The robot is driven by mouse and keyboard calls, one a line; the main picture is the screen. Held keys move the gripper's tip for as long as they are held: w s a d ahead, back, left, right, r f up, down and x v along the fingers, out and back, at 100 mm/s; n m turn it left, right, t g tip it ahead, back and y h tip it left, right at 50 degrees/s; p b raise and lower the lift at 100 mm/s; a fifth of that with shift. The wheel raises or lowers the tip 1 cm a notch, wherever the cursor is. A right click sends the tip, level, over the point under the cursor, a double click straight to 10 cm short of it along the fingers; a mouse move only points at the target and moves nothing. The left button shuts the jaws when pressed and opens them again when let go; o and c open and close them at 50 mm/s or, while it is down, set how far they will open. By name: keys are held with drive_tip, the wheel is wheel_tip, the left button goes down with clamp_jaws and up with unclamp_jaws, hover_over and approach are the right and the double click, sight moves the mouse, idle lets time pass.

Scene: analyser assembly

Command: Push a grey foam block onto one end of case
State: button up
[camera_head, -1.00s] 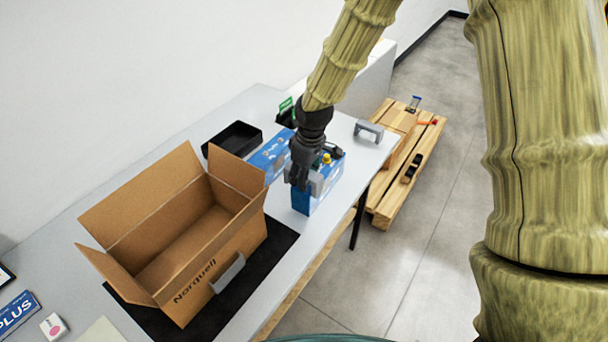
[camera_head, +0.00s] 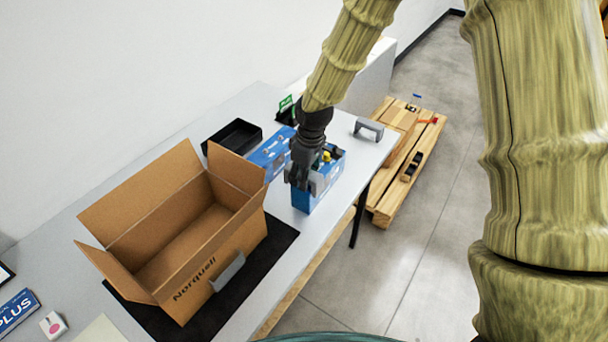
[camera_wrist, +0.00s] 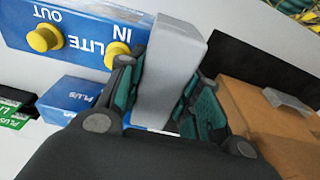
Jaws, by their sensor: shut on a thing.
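The case is a blue box (camera_head: 325,189) near the table's front edge, with a yellow knob showing on top in the head view. In the wrist view the blue case (camera_wrist: 78,42) shows its yellow knobs and white lettering. My gripper (camera_wrist: 160,90) is shut on a grey foam block (camera_wrist: 172,65), which stands between its fingers beside the lettered face. In the head view my gripper (camera_head: 300,182) is at the case's near left end and partly hides it. I cannot tell whether the block touches the case. A second grey foam block (camera_head: 368,129) stands at the table's far right end.
An open cardboard box (camera_head: 190,262) stands on a black mat (camera_head: 268,252) at left, with a grey piece (camera_head: 228,272) at its front side. A black tray (camera_head: 234,138) and a blue carton (camera_head: 268,155) lie behind the case. A wooden pallet (camera_head: 392,200) is on the floor at right.

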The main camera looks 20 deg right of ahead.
drive_tip(key=shift+f, duration=0.65)
idle(0.9)
drive_tip(key=o, duration=0.9)
drive_tip(key=shift+r, duration=0.2)
drive_tip(key=shift+r+p, duration=2.7)
drive_tip(key=shift+r, duration=0.65)
